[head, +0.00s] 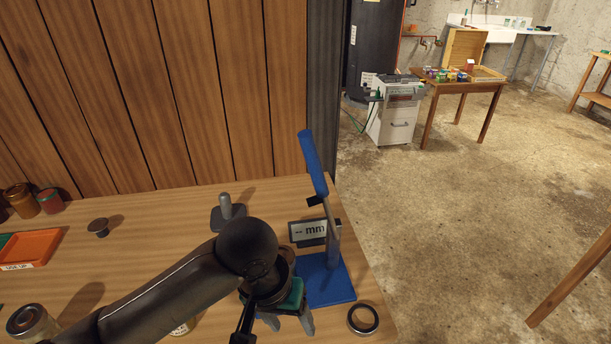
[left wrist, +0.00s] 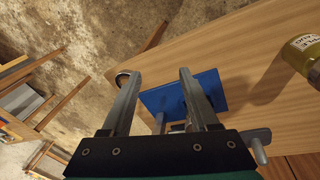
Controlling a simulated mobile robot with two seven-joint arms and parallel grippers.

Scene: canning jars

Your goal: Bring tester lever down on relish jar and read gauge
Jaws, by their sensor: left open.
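The tester (head: 326,280) has a blue base at the bench's right end, with its blue-handled lever (head: 314,162) raised. Its gauge (head: 308,231) reads "-- mm". My left gripper (head: 290,324) is open, fingers pointing down beside the base; its fingers also frame part of the blue base in the left wrist view (left wrist: 158,76). I see nothing between them. The visible part of the base is bare; my arm hides the rest.
A metal ring (head: 363,319) lies near the bench's right edge. A grey stand with a post (head: 227,212) is behind my arm. Another jar (head: 32,324) stands at lower left.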

